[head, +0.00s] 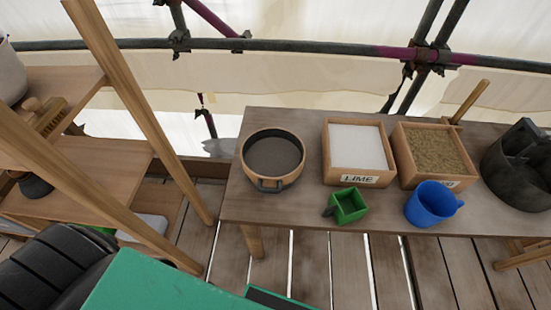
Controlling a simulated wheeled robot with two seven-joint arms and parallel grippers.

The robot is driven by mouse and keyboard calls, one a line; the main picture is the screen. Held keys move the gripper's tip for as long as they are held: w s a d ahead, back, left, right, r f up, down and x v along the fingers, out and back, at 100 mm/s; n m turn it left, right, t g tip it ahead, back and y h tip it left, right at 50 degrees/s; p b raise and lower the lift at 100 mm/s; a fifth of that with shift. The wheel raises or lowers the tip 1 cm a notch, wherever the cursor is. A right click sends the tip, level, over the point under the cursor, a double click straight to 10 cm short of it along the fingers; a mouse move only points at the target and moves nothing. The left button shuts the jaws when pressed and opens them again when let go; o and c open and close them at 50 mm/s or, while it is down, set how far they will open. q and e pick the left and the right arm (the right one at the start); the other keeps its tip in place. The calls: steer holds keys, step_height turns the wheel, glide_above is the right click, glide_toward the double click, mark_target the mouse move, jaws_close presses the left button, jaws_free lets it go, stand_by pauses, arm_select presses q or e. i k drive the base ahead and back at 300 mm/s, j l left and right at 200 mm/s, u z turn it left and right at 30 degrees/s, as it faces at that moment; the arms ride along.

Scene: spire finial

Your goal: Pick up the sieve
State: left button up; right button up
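The sieve (273,158) stands near the left end of the wooden table. It is round, with a light wooden rim, a dark inside and a dark handle on its near side. It lies flat, mesh facing up, and nothing touches it. Neither of my grippers shows in the head view.
Right of the sieve on the table (300,205) stand a lime box (358,178), a sand box (432,152), a green scoop (347,205), a blue jug (431,204) and a dark bucket (520,165). Wooden shelves (110,160) stand at left. Scaffold poles (290,46) run behind.

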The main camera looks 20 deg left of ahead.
mark_target(271, 157)
steer(key=l+z, duration=0.15)
steer(key=z, duration=0.85)
steer(key=u, duration=1.7)
